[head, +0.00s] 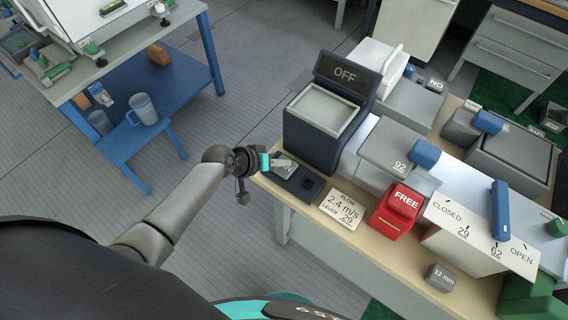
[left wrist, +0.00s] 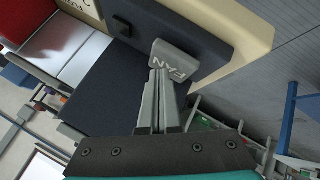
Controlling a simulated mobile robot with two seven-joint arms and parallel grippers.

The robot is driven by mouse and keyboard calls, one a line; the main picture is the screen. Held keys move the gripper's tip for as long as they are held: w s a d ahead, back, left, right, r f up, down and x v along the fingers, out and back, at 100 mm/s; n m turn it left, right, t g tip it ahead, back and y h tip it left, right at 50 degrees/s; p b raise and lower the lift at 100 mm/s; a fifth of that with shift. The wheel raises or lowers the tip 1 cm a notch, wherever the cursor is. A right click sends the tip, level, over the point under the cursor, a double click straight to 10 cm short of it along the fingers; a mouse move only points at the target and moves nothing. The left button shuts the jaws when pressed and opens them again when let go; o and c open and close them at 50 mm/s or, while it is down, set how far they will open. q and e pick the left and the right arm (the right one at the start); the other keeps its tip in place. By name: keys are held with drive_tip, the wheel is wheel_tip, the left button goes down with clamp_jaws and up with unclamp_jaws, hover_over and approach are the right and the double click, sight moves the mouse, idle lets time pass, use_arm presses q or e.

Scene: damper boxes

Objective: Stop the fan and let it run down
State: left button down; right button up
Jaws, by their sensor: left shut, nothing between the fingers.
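A dark box with a grey top panel (head: 322,108) stands on the wooden bench, and its display (head: 344,74) reads OFF. In front of it is a dark switch plate (head: 308,184), also in the left wrist view (left wrist: 190,28). A grey key marked FAN (left wrist: 176,62) sits on that plate; in the head view my gripper partly covers it. My left gripper (head: 279,162) is shut and empty, its fingertips (left wrist: 158,76) right at the key's edge. I cannot tell whether they press on it. My right gripper is not in view.
A card (head: 341,206) reads FLOW 2.4 m/s, LEVER 29. Beside it are a red block marked FREE (head: 397,208), a CLOSED-OPEN scale (head: 470,238) with a blue lever (head: 501,210), and a grey 12 mm block (head: 440,278). A blue-framed cart (head: 180,98) stands left; floor between is clear.

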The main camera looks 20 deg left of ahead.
sight(281, 168)
use_arm(q)
drive_tip(key=shift+r+p, duration=3)
drive_tip(key=shift+r, duration=0.15)
drive_tip(key=shift+f, duration=0.1)
